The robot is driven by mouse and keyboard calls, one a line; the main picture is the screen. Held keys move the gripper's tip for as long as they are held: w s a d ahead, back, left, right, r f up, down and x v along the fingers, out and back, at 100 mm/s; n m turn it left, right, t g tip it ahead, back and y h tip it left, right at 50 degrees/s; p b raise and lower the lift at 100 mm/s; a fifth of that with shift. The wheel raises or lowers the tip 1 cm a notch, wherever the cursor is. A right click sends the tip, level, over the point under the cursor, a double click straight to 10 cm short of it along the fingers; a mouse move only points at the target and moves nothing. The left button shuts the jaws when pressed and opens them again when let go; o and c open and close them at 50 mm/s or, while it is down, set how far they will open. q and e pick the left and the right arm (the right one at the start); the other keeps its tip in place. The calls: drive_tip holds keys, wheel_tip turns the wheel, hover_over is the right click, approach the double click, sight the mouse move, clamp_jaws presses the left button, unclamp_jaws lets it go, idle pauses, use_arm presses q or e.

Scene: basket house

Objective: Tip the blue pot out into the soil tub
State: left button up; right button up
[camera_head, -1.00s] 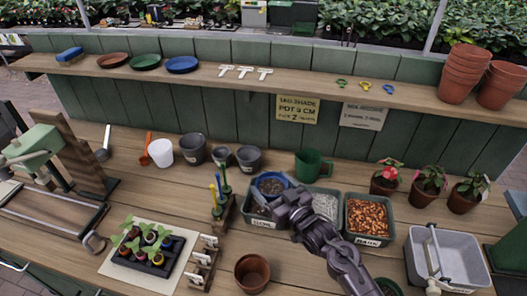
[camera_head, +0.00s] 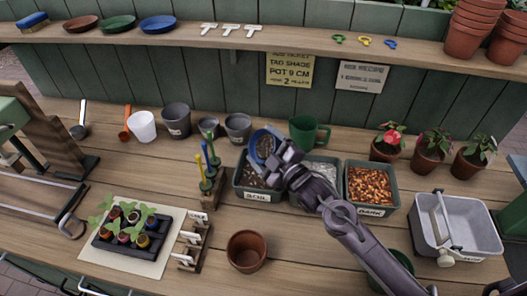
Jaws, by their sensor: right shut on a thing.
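The blue pot (camera_head: 260,136) is tilted over the soil tub (camera_head: 240,187), its open mouth facing the camera and dark soil showing inside. My right gripper (camera_head: 276,158) is shut on the pot at its right side. The soil tub is a dark green box with a SOIL label on its front, and dark soil shows in it below the pot. The pot and gripper hide part of the tub. My left gripper is out of view.
A tub of pale grit (camera_head: 322,170) and a bark tub (camera_head: 369,186) stand to the right. A terracotta pot (camera_head: 246,250) stands in front, and a tool rack (camera_head: 208,188) stands close on the left.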

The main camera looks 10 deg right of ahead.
wheel_tip(320, 180, down, 2)
drive_tip(key=n+b, duration=0.2)
drive_tip(key=shift+n, duration=0.3)
drive_tip(key=shift+w+r+n, duration=0.1)
drive_tip(key=shift+r+n, duration=0.25)
drive_tip(key=shift+n, duration=0.65)
drive_tip(key=n, duration=0.2)
drive_tip(key=n+b, duration=0.1)
drive_tip(key=n, duration=0.1)
drive_tip(key=shift+d+r+n, duration=0.1)
drive_tip(key=shift+r+n, duration=0.1)
drive_tip(key=shift+n, duration=0.2)
drive_tip(key=shift+r+n+b, duration=0.15)
drive_tip(key=shift+n+b, duration=0.3)
drive_tip(key=shift+n, duration=0.95)
